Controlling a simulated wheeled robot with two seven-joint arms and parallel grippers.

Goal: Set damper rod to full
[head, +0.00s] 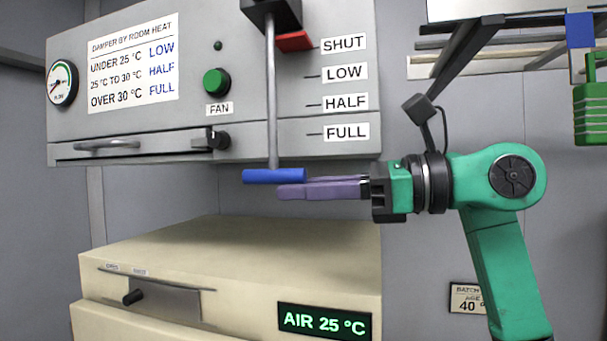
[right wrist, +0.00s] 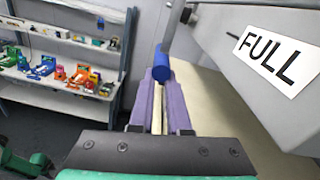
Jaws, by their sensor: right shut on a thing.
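The damper rod (head: 271,100) hangs vertically in front of the grey panel (head: 240,60). Its red pointer (head: 295,41) is level with the SHUT label (head: 344,44), at the top of a scale running down through LOW and HALF to FULL (head: 347,132). A blue crossbar handle (head: 262,176) is at the rod's lower end, below the panel's bottom edge. My right gripper (head: 290,188) reaches in from the right, its purple fingers shut on the handle. The handle also shows at the fingertips in the right wrist view (right wrist: 163,62). My left gripper is out of view.
A cream cabinet (head: 230,250) stands below the handle with a gap between; its display (head: 324,321) reads AIR 25 °C. The panel carries a damper sign (head: 133,62), a gauge (head: 62,83) and a green FAN button (head: 216,82). Loaded shelves (right wrist: 70,50) stand at left in the wrist view.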

